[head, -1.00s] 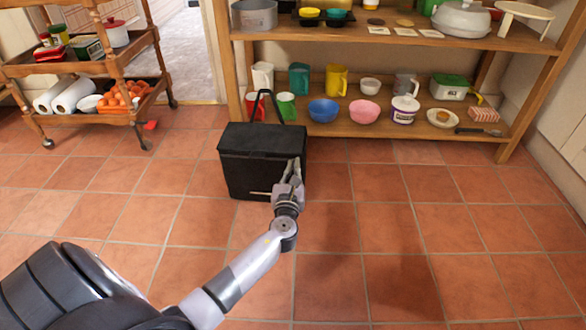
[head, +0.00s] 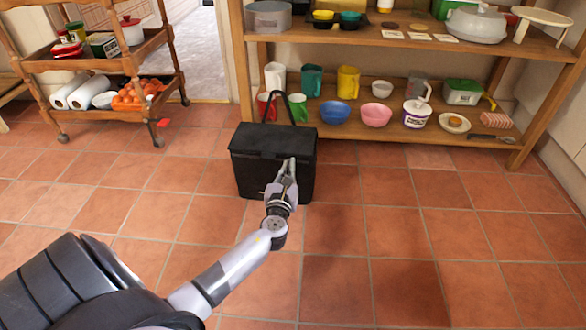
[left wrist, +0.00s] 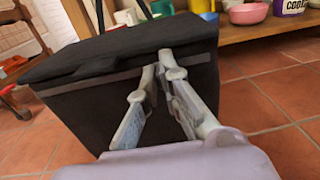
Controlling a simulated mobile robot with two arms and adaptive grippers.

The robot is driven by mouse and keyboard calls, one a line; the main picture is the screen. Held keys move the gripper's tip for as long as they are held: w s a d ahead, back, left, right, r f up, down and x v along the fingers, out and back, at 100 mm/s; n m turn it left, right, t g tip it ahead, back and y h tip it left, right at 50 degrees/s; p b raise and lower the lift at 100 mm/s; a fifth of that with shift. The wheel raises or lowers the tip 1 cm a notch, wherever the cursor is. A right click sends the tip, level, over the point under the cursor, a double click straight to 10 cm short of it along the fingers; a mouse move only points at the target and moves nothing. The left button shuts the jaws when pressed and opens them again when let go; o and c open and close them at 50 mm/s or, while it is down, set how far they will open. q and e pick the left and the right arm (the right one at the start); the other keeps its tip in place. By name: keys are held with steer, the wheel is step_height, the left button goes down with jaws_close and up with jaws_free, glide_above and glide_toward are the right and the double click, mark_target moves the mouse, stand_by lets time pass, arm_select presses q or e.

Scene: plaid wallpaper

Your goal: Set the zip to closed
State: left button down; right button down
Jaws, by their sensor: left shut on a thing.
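A black bag (head: 262,165) with a raised carrying handle stands upright on the tiled floor in the head view. It also fills the left part of the left wrist view (left wrist: 90,110). Its lid lies flat on top, and the zip (left wrist: 92,82) shows as a grey band under the lid's edge. My left gripper (head: 289,164) is at the bag's front, right of its middle. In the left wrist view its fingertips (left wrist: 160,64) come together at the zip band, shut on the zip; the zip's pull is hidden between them. My right gripper is not in view.
A wooden shelf (head: 420,140) with bowls, jugs and tubs stands just behind the bag. A wooden trolley (head: 150,95) with paper rolls and an orange tray stands at the left. The floor in front and to the right is clear.

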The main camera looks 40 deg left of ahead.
arm_select(q)
steer(key=c, duration=1.8)
jaws_free()
steer(key=shift+s+d, duration=0.1)
steer(key=v, duration=0.7)
steer(key=shift+s, duration=0.15)
